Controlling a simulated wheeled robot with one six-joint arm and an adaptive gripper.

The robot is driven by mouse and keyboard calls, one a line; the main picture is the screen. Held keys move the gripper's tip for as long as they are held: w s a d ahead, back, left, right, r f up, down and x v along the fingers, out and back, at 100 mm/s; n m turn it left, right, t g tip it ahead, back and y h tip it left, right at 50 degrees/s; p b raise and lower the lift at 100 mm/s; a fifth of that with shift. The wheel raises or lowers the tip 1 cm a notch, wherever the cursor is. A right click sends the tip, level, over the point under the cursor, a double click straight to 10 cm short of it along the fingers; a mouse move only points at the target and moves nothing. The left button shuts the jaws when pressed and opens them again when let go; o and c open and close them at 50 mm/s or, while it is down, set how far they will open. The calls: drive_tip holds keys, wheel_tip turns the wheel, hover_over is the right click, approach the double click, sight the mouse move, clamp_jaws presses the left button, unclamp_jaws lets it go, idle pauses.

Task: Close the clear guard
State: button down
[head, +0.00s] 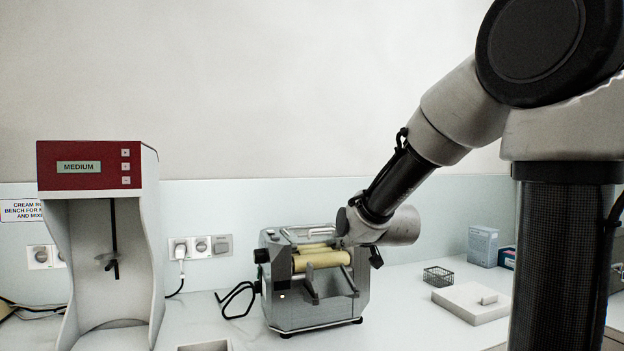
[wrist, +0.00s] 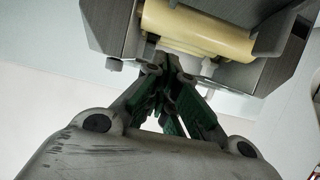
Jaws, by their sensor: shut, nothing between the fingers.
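The roller mill (head: 313,315) stands on the bench with its yellow rollers (head: 322,260) exposed at the front. The clear guard (head: 308,233) is hard to make out; a pale, see-through strip at the top of the mill, behind the rollers, looks like it. My gripper is at the mill's upper right in the head view, largely hidden by my wrist. In the wrist view my gripper (wrist: 170,68) is shut and empty, its fingertips close to the mill just below a yellow roller (wrist: 195,30). I cannot tell whether they touch it.
A red-topped mixer (head: 100,165) stands at the left. Right of the mill are a small wire basket (head: 438,276), a pale slab with a small block (head: 470,303) and a blue-grey box (head: 483,246).

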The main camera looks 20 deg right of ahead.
drive_tip(key=s+f+g, duration=0.4)
drive_tip(key=s+f, duration=0.2)
drive_tip(key=s, duration=0.3)
drive_tip(key=s+f+g, duration=0.3)
drive_tip(key=s+f, duration=0.2)
drive_tip(key=s, duration=0.4)
drive_tip(key=s+r+g, duration=0.1)
drive_tip(key=s+r, duration=0.1)
drive_tip(key=s, duration=0.5)
drive_tip(key=s+r+g, duration=0.1)
drive_tip(key=s+r, duration=0.2)
drive_tip(key=s, duration=0.5)
drive_tip(key=shift+s+d+g, duration=0.3)
drive_tip(key=shift+d, duration=0.15)
